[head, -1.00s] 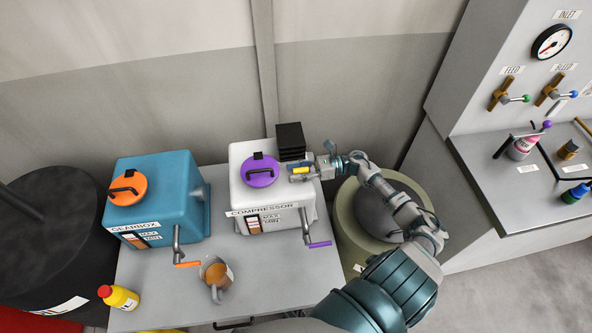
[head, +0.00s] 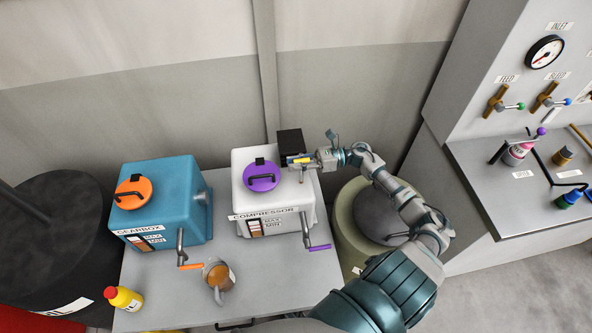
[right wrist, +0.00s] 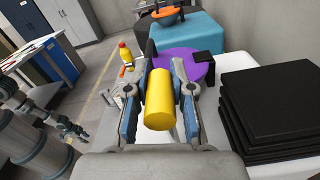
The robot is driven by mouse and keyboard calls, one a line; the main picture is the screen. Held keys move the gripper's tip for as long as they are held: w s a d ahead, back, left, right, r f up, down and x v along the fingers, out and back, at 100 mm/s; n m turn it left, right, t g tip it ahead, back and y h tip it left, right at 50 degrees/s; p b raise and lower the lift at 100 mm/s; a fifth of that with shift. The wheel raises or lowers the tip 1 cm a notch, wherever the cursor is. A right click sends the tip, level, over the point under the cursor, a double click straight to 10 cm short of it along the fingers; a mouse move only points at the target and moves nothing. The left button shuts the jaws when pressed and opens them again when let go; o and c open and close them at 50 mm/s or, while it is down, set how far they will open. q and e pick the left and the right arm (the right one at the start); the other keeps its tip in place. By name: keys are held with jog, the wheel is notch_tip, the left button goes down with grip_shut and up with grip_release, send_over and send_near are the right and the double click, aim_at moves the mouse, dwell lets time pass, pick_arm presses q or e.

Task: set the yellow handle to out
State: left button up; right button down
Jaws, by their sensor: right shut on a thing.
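The yellow handle (right wrist: 159,98) is a short yellow cylinder in the right wrist view, between the two blue-padded fingers of my right gripper (right wrist: 159,112). The gripper is shut on it. In the head view, my right gripper (head: 300,160) is at the back right of the white compressor box (head: 285,195), just right of its purple cap (head: 262,177). Only a little yellow shows there between the fingers. The handle's mount is hidden, and no position marks for it are readable.
A black ribbed block (head: 290,142) stands close behind the gripper. The blue gearbox box (head: 185,215), a jug (head: 217,275) and a yellow bottle (head: 122,298) are on the left of the grey table (head: 275,285). An olive drum (head: 350,235) stands right of the table.

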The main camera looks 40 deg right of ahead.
jog(key=shift+r, duration=0.75)
jog(key=shift+w+d+r, duration=0.15)
jog(key=c, duration=1)
grip_release()
jog(key=shift+d, duration=0.25)
jog(key=v, duration=1.2)
jog(key=shift+a, duration=0.1)
